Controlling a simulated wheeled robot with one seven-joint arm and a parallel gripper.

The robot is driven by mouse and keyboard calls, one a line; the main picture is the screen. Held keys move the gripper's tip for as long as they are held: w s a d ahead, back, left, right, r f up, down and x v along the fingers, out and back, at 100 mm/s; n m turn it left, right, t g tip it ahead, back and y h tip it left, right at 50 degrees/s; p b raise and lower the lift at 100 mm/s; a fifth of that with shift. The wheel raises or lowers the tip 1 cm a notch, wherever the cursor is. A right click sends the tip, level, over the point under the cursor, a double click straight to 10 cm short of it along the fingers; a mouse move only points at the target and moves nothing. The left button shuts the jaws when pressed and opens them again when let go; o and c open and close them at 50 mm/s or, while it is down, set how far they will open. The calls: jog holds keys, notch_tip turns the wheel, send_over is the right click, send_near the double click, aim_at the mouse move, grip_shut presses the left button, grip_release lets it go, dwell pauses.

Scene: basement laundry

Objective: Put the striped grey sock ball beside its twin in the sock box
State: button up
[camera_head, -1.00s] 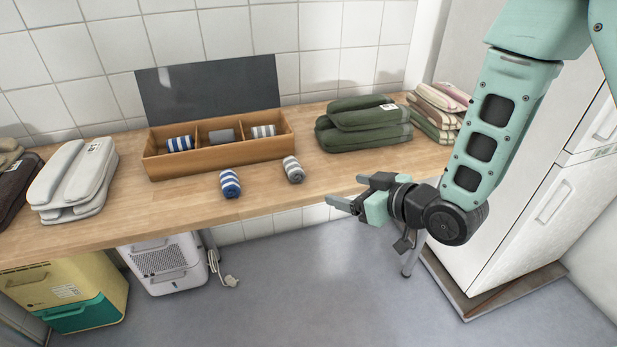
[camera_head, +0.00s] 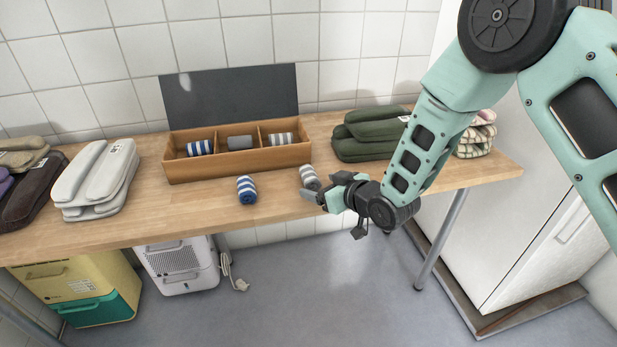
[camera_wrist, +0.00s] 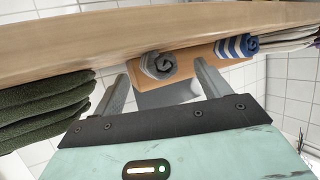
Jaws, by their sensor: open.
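The striped grey sock ball (camera_head: 310,177) lies on the wooden table in front of the sock box's right end. The sock box (camera_head: 240,164) is an open wooden tray with three compartments and a raised dark lid (camera_head: 230,97). Its right compartment holds a grey-and-white striped sock ball (camera_head: 280,138), the middle a plain grey one (camera_head: 239,142), the left a blue-striped one (camera_head: 199,147). My gripper (camera_head: 315,198) is open at the table's front edge, just short of the loose grey ball. In the wrist view the grey ball (camera_wrist: 158,65) shows between and beyond the fingertips, not gripped.
A blue-and-white striped sock ball (camera_head: 246,189) lies on the table left of the grey one. Folded green towels (camera_head: 368,142) stand right of the box, pale towels (camera_head: 96,180) to its left. The table's front middle (camera_head: 190,215) is bare.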

jog(key=shift+x, duration=1.4)
jog(key=shift+r, duration=0.15)
jog(key=c, duration=1.2)
jog(key=shift+o, duration=0.2)
